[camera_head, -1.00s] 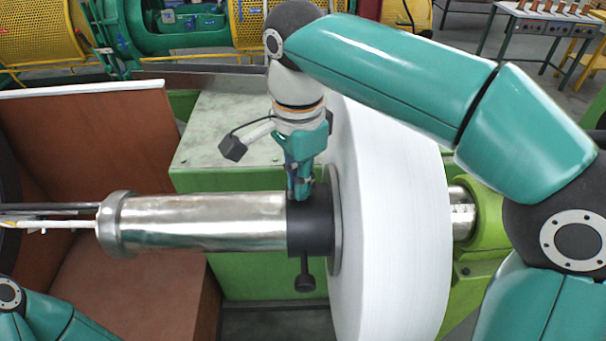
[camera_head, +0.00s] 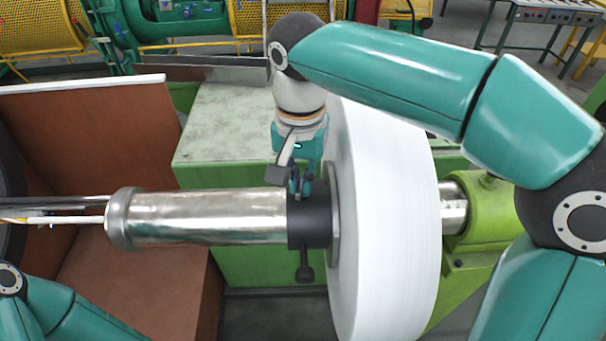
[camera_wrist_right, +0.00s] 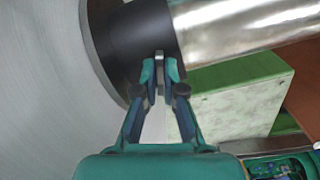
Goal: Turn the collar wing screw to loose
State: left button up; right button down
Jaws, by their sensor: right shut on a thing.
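The black collar (camera_head: 312,228) sits around the shiny metal shaft, against the flange of the large white reel. My right gripper (camera_head: 301,188) points down at the top of the collar. In the right wrist view, my right gripper (camera_wrist_right: 163,72) is shut on a small grey piece, the wing screw (camera_wrist_right: 159,55), at the collar's (camera_wrist_right: 135,45) edge. The fingers hide most of the screw, so how far it is turned cannot be told. A black knob on a short stem (camera_head: 304,271) hangs below the collar. My left gripper is out of view; only part of the left arm shows at lower left.
The white reel (camera_head: 385,220) stands close to the right of my right gripper. The metal shaft (camera_head: 210,216) runs left, with thin rods beyond its end. A green block with a pale top (camera_head: 225,125) lies behind. A brown panel (camera_head: 85,130) stands at left.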

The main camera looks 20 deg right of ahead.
aim_at(300, 185)
jog(key=shift+s+f, duration=0.15)
jog(key=shift+s, duration=0.05)
dwell(0.3)
jog(key=c, duration=1.3)
grip_release()
jog(key=shift+w+r, duration=0.1)
jog(key=shift+r, duration=0.1)
jog(key=shift+r, duration=0.25)
notch_tip(300, 185, up, 11)
jog(key=shift+r, duration=0.1)
